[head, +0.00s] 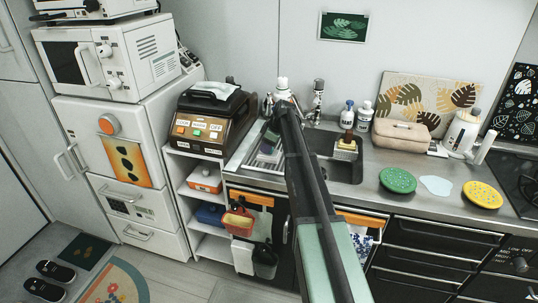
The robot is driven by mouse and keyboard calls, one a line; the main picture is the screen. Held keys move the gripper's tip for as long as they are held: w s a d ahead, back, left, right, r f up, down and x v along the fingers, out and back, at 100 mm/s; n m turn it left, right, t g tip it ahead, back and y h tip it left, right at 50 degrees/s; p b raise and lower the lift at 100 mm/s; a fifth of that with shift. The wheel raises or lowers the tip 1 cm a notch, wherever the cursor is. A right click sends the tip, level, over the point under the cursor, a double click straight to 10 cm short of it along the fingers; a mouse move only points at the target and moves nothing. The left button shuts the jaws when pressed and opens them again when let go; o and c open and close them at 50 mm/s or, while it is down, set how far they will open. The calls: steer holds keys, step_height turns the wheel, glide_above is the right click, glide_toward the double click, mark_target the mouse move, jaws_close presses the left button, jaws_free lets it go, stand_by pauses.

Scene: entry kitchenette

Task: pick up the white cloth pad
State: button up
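A flat, pale bluish-white patch with an uneven outline (435,186) lies on the steel counter between a green round pad (397,180) and a yellow round pad (482,194). I cannot tell whether it is cloth or a spill. My dark arm with a pale green section rises from the bottom middle and ends over the counter near the sink. My gripper cannot be made out in this view, and neither white piece is seen touching my arm.
The sink (340,165) is partly hidden behind my arm; a sponge holder (346,148) sits at it. Bottles, a tan pouch (400,137), a white kettle (462,132) and a leaf-patterned board (425,100) stand behind the round pads. A stove (520,176) is at the right.

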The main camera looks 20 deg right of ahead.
jaws_close()
steer(key=shift+r+p, duration=1)
steer(key=s+d, duration=1.1)
steer(key=d, duration=0.2)
steer(key=shift+s+d+f, duration=0.25)
steer(key=shift+s+d, duration=0.15)
steer(key=shift+c, duration=0.8)
jaws_free()
jaws_close()
